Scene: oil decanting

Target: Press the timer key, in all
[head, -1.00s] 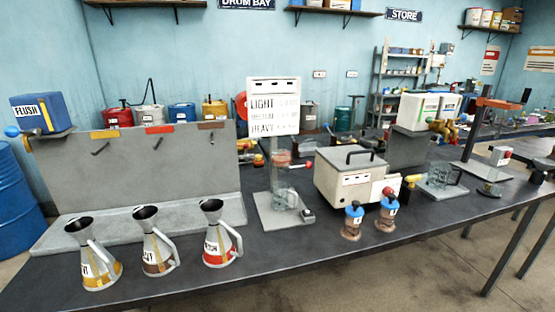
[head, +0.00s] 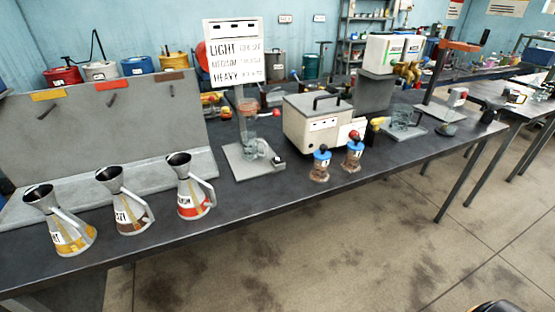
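A small dark key-like knob (head: 278,160) sits at the front right corner of a grey base plate (head: 246,172). It may be the timer key, but it is too small to be sure. A glass vessel (head: 252,148) stands on the same plate, under a white sign (head: 234,52) listing LIGHT, MEDIUM and HEAVY. Neither of my grippers is clearly in view. A dark rounded shape (head: 494,307) shows at the bottom right edge, too cut off to identify.
Three metal jugs with yellow, brown and red bands stand at the left, the red-banded one (head: 191,190) nearest the plate. Right of the plate are a cream box (head: 308,126) and two blue-topped jars, one here (head: 320,165). Open floor lies in front.

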